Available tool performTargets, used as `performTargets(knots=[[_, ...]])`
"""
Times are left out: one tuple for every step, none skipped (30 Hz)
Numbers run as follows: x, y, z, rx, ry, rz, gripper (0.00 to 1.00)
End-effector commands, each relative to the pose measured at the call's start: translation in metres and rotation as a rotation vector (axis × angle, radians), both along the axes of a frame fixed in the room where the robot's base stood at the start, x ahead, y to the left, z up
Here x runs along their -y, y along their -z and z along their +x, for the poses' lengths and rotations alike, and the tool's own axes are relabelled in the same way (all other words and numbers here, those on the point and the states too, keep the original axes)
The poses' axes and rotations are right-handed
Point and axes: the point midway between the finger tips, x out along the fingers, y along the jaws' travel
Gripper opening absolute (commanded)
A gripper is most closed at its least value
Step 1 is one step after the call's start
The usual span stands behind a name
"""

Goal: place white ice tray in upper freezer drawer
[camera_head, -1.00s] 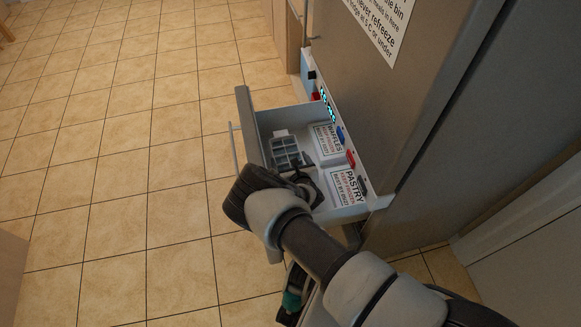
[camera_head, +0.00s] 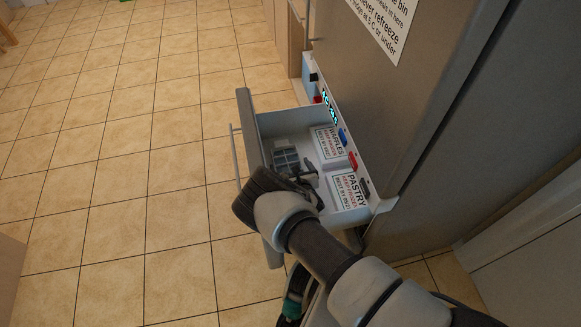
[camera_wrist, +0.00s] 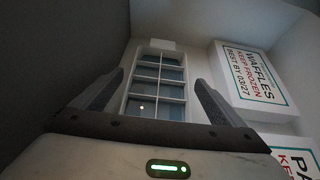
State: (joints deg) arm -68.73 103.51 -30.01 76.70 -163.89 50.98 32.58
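The white ice tray (camera_head: 286,161), with a grid of blue-grey compartments, lies inside the open upper freezer drawer (camera_head: 247,118), near its front wall. In the wrist view the tray (camera_wrist: 157,84) shows between my two spread fingers, with a gap on each side. My gripper (camera_wrist: 160,77) is open and faces the tray. In the head view my gripper (camera_head: 308,180) is over the near part of the drawer, partly hidden by my wrist. The tray's near end is hidden there by my gripper.
A waffles box (camera_head: 328,140) and a pastry box (camera_head: 350,190) lie along the drawer's inner side. The tall grey freezer door (camera_head: 400,90) stands above and to the right. The tiled floor (camera_head: 120,150) to the left is clear.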

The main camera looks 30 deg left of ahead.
Motion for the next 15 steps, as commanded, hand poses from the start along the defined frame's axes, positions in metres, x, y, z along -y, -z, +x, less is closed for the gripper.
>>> performTargets(knots=[[0.007,0.013,-0.007,-0.014,0.005,-0.010,1.00],[0.007,0.013,-0.007,-0.015,0.005,-0.010,1.00],[0.007,0.013,-0.007,-0.015,0.005,-0.010,1.00],[0.008,0.013,-0.007,-0.015,0.005,-0.010,1.00],[0.008,0.013,-0.007,-0.015,0.005,-0.010,1.00],[0.008,0.013,-0.007,-0.015,0.005,-0.010,1.00],[0.008,0.013,-0.007,-0.014,0.004,-0.011,1.00],[0.008,0.012,-0.007,-0.014,0.004,-0.011,1.00],[0.008,0.009,-0.007,-0.014,0.004,-0.011,1.00],[0.008,0.006,-0.008,-0.015,0.004,-0.012,1.00],[0.008,0.002,-0.008,-0.014,0.003,-0.013,1.00],[0.008,-0.005,-0.008,-0.014,0.003,-0.013,1.00],[0.013,-0.005,-0.012,-0.017,0.006,-0.016,1.00],[0.016,-0.007,-0.015,-0.017,0.007,-0.015,1.00],[0.021,-0.012,-0.020,-0.017,0.007,-0.015,1.00]])
